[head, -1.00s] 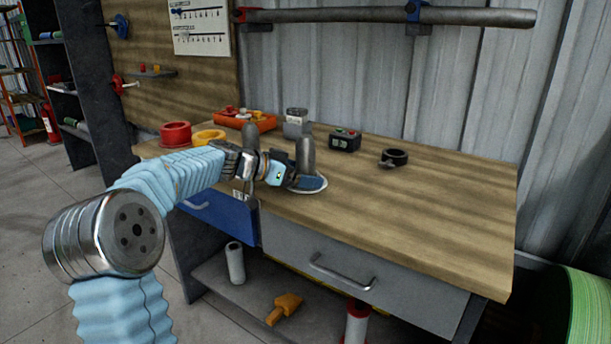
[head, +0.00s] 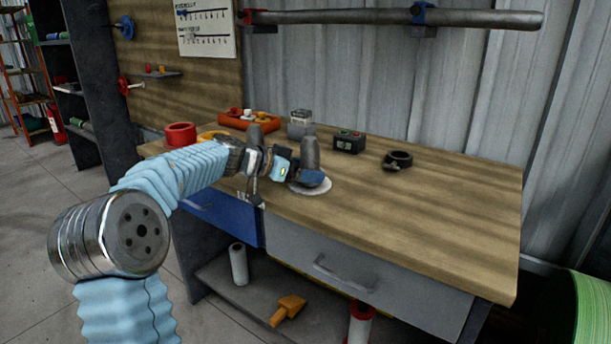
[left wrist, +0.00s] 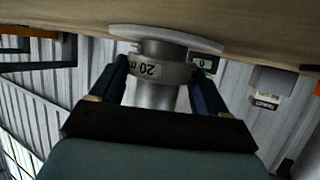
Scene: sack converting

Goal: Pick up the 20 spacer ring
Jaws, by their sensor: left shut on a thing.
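The 20 spacer ring (left wrist: 160,72) is a grey band with "20 m" printed on it, seen upside down in the left wrist view. It is around a grey upright post (left wrist: 155,97), near a white round base (left wrist: 130,31), and looks slightly apart from that base. My left gripper (left wrist: 161,68) is shut on the ring, one dark blue finger on each side. In the head view my left gripper (head: 312,178) is low at the post (head: 310,153), above the white base (head: 306,189), and hides the ring. My right gripper is not in view.
Another post (head: 255,134) stands behind my left arm. A red ring (head: 180,134), yellow ring (head: 212,136), orange tray (head: 236,123), grey device (head: 300,125), black display box (head: 348,142) and black collar (head: 397,160) are on the wooden bench (head: 440,210). The bench's right front is clear.

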